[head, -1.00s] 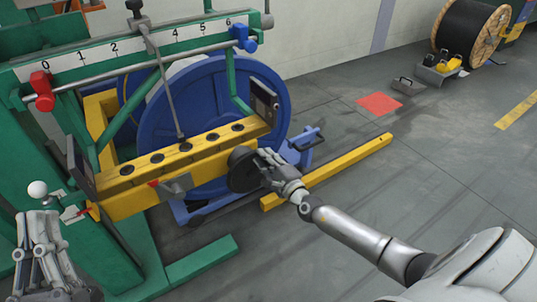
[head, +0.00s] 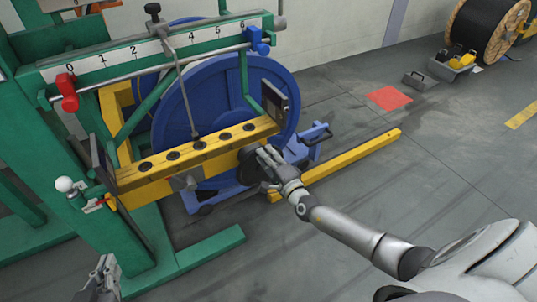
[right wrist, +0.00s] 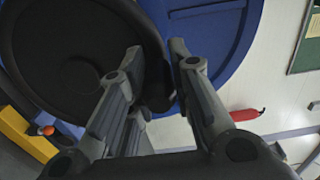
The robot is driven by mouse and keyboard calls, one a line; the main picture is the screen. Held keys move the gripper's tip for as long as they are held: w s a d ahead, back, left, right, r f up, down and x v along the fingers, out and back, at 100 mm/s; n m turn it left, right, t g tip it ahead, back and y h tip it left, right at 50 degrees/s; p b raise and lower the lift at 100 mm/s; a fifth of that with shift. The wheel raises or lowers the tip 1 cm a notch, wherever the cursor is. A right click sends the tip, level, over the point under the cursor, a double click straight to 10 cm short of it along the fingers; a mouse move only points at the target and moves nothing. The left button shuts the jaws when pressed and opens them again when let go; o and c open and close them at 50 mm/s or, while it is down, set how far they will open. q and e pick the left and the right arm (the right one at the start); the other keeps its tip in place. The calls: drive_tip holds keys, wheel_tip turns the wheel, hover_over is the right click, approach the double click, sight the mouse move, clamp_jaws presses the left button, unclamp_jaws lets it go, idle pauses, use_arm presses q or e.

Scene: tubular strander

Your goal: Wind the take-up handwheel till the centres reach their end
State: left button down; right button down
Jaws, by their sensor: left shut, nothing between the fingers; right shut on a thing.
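The take-up handwheel (head: 247,166) is a dark disc on the near face of the yellow beam (head: 212,150), towards its right end. My right gripper (head: 268,160) is shut at the handwheel's right edge and hides part of it. In the right wrist view the handwheel (right wrist: 75,60) fills the upper left, and the fingers (right wrist: 158,75) close on a dark part at its rim. The centres cannot be made out clearly. The large blue reel (head: 178,95) stands behind the beam. My left gripper (head: 106,268) is shut and empty at the lower left, apart from the machine.
A white ball-ended lever (head: 64,184) stands at the beam's left end. A numbered scale (head: 150,45) with red (head: 67,92) and blue (head: 258,40) stops runs above. A yellow floor rail (head: 350,165) lies at the right. Open floor lies in front, beyond the green foot (head: 210,250).

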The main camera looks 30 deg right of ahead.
drive_tip(key=shift+a, duration=0.2)
idle(0.3)
drive_tip(key=c, duration=1.3)
unclamp_jaws()
drive_tip(key=shift+s+d+f, duration=0.1)
drive_tip(key=shift+s, duration=0.5)
drive_tip(key=s, duration=1)
drive_tip(key=shift+s+d, duration=0.15)
drive_tip(key=shift+s, duration=0.2)
